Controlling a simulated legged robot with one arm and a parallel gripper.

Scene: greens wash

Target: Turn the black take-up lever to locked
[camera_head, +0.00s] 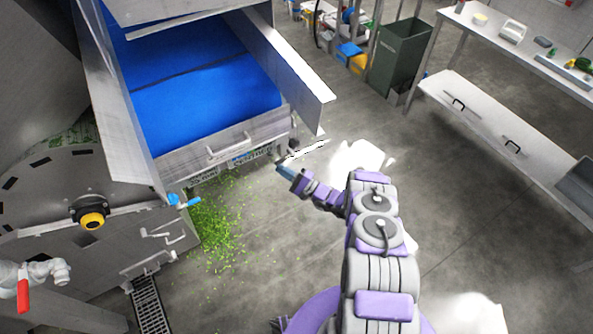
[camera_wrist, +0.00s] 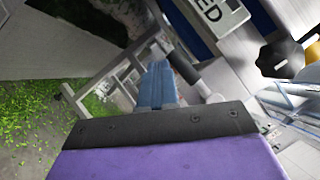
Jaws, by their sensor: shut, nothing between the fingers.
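My gripper (camera_head: 285,170) is shut and empty, its blue fingers beside the front right corner of the conveyor frame. In the wrist view the blue fingers (camera_wrist: 157,85) point toward the frame. A dark bar (camera_wrist: 183,65), which may be the black take-up lever, lies just right of the fingertips; I cannot tell whether they touch. A plate (camera_wrist: 222,14) with letters ending in "ED" is above it, partly cut off. In the head view the lever is too small to make out at the corner.
A black knob (camera_wrist: 281,57) sits right of the plate. The blue conveyor belt (camera_head: 205,100) has metal side guards (camera_head: 285,70). Green scraps (camera_head: 215,220) litter the floor.

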